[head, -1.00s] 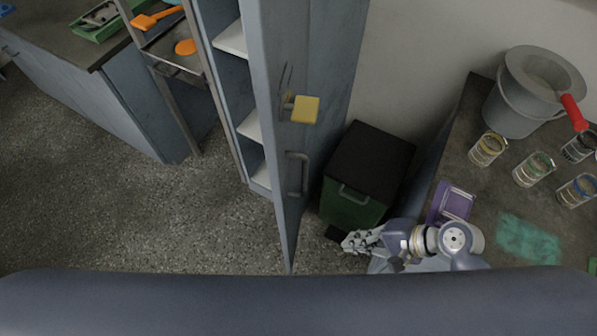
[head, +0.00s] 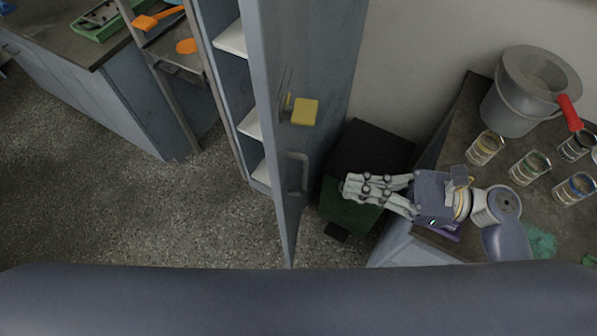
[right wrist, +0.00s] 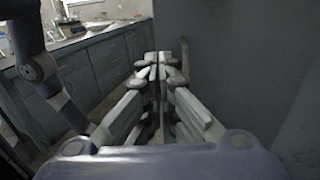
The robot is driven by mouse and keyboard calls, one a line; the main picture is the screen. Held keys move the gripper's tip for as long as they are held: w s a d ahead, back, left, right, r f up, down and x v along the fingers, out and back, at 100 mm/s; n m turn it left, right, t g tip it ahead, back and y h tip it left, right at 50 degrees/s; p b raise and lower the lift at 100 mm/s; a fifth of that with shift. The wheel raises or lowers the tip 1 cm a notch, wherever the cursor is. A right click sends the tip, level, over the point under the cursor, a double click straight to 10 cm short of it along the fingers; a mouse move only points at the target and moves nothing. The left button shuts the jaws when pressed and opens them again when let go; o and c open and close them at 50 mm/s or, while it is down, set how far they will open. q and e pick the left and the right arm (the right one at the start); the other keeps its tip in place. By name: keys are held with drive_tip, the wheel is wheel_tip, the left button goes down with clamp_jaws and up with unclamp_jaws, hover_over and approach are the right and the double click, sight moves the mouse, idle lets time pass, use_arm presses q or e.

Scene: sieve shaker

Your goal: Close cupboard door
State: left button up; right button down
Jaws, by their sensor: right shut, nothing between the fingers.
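The cupboard door (head: 318,165) stands open in the head view, swung out from the tall grey-blue cupboard with white shelves (head: 232,40). Its outer face, with a bar handle (head: 297,173) and a yellow block (head: 304,112), faces right. My right gripper (head: 352,186) is shut and empty, to the right of the handle, with its fingers pointing left toward the door. A gap shows between fingertips and door in the head view. In the right wrist view the shut fingers (right wrist: 158,62) point ahead, beside a dark grey panel (right wrist: 225,60). My left gripper is not in view.
A dark green bin with black lid (head: 370,150) stands behind my right gripper. The right bench holds a grey bucket (head: 518,105), several glass jars (head: 530,168) and a red-handled tool (head: 570,112). Another bench (head: 60,55) stands at the left. Floor left of the door is clear.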

sight(281, 176)
drive_tip(key=a, duration=0.3)
drive_tip(key=w+a+p, duration=0.1)
drive_tip(key=a, duration=0.2)
drive_tip(key=a+p, duration=0.1)
drive_tip(key=a, duration=0.2)
drive_tip(key=shift+w+a+r, duration=0.1)
drive_tip(key=shift+w+a, duration=0.25)
drive_tip(key=shift+a, duration=0.5)
drive_tip(key=shift+p, duration=0.3)
